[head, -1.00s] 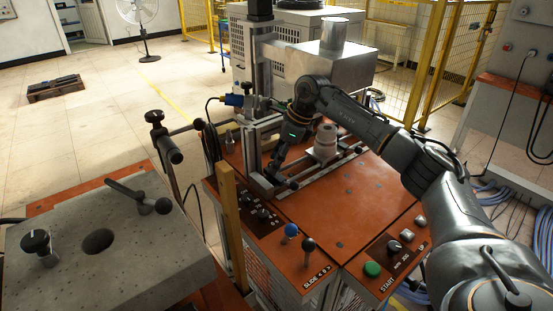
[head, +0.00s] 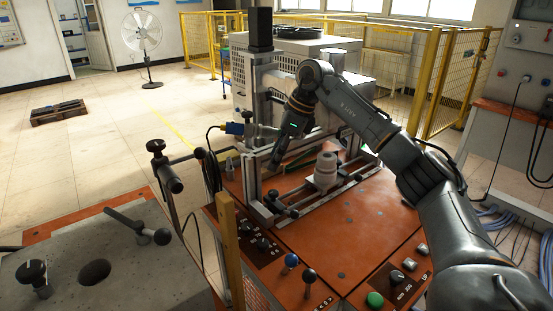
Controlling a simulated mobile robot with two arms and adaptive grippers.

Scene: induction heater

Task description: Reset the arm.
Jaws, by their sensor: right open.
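My right gripper (head: 276,165) is dark and points down above the slide fixture of the induction heater, left of the pale stepped cylinder. Its jaws are open and hold nothing visible, and its tips look clear of the rails. My right arm bends down to it from the right. The pale cylinder (head: 326,172) stands upright between the slide rails (head: 345,187). The heater's orange top (head: 350,235) carries the fixture. My left gripper is out of view.
A blue-knobbed lever (head: 291,260), a black-knobbed lever (head: 309,276) and a green button (head: 375,299) are at the front. A grey table (head: 95,250) stands at left. Yellow fencing (head: 460,80) is behind.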

